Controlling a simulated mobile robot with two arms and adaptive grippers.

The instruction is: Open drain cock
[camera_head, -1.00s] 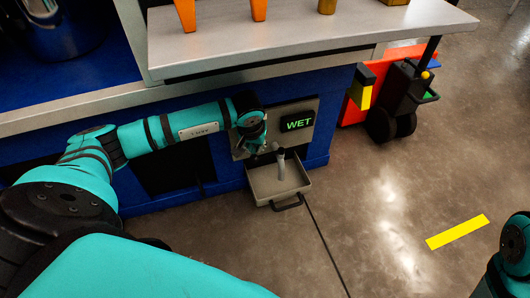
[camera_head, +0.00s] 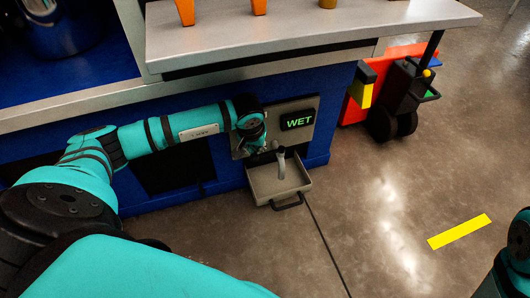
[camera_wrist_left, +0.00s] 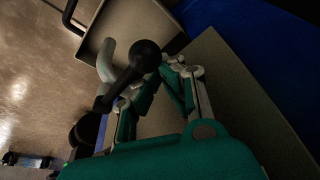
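The drain cock is low on the blue cabinet front. Its curved grey spout (camera_head: 281,162) points down over a grey tray in the head view, and the spout also shows in the wrist view (camera_wrist_left: 105,62). A dark lever with a round black knob (camera_wrist_left: 146,54) crosses in front of the spout in the wrist view. My left gripper (camera_head: 264,148) is at the metal panel, just left of the spout. In the wrist view its fingers (camera_wrist_left: 165,78) are close behind the knob; whether they touch it is unclear. My right gripper is out of view.
A panel sign (camera_head: 298,121) reads WET in green. The catch tray (camera_head: 268,188) with a dark handle sits below the spout. A grey shelf (camera_head: 300,38) overhangs the area. A dark cart (camera_head: 400,95) stands at the right.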

